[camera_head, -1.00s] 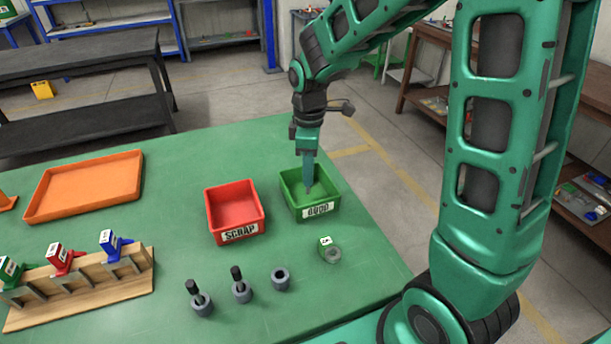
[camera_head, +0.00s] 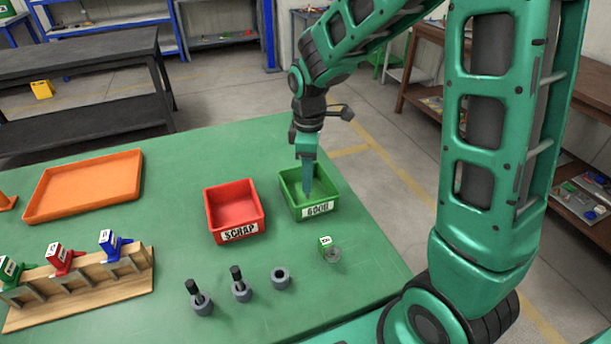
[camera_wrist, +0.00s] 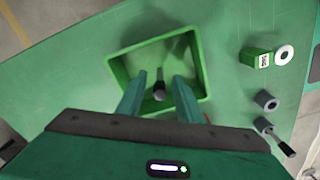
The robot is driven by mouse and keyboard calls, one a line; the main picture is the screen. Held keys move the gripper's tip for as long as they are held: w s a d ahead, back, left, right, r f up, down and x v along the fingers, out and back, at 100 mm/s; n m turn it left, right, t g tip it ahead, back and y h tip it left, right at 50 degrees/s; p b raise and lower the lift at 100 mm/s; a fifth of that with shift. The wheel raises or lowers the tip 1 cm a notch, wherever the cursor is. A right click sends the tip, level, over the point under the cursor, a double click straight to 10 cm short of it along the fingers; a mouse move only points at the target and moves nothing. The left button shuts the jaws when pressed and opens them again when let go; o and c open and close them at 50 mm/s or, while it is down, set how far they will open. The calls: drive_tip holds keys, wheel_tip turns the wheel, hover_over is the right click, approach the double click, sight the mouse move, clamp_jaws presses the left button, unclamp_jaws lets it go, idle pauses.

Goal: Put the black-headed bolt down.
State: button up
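My gripper (camera_wrist: 158,86) is over the green GOOD bin, its two fingers spread apart on either side of a bolt. The bolt (camera_wrist: 159,90) shows a dark rod and a greyish round end, and appears to be inside the bin. I cannot see whether it touches the bin floor. A clear gap shows between each finger and the bolt. The green GOOD bin (camera_head: 318,210) stands on the green table; its rim also shows in the wrist view (camera_wrist: 205,75). In the head view, the bin wall and my fingers hide the bolt.
A red SCRAP bin (camera_head: 240,233) stands just left of the green bin. In front are two grey cylinders with black bolts (camera_head: 201,302) (camera_head: 241,291), an empty grey ring (camera_head: 281,279) and a small green labelled block (camera_head: 326,243). An orange tray (camera_head: 85,185) lies left.

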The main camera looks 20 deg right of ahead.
wheel_tip(320, 180, up, 12)
drive_tip(key=shift+f, duration=0.1)
drive_tip(key=s+d+m, duration=0.9)
drive_tip(key=s+d, duration=0.3)
drive_tip(key=d, duration=0.1)
drive_tip(key=s+d+f+m, duration=0.1)
drive_tip(key=s+d+m, duration=0.1)
drive_tip(key=s+m, duration=0.3)
drive_tip(key=s+d+f+m, duration=0.2)
drive_tip(key=s+m, duration=0.3)
drive_tip(key=s, duration=0.4)
drive_tip(key=shift+s+d, duration=0.2)
drive_tip(key=shift+d, duration=0.05)
drive_tip(key=shift+w+f, duration=0.25)
drive_tip(key=shift+w, duration=0.4)
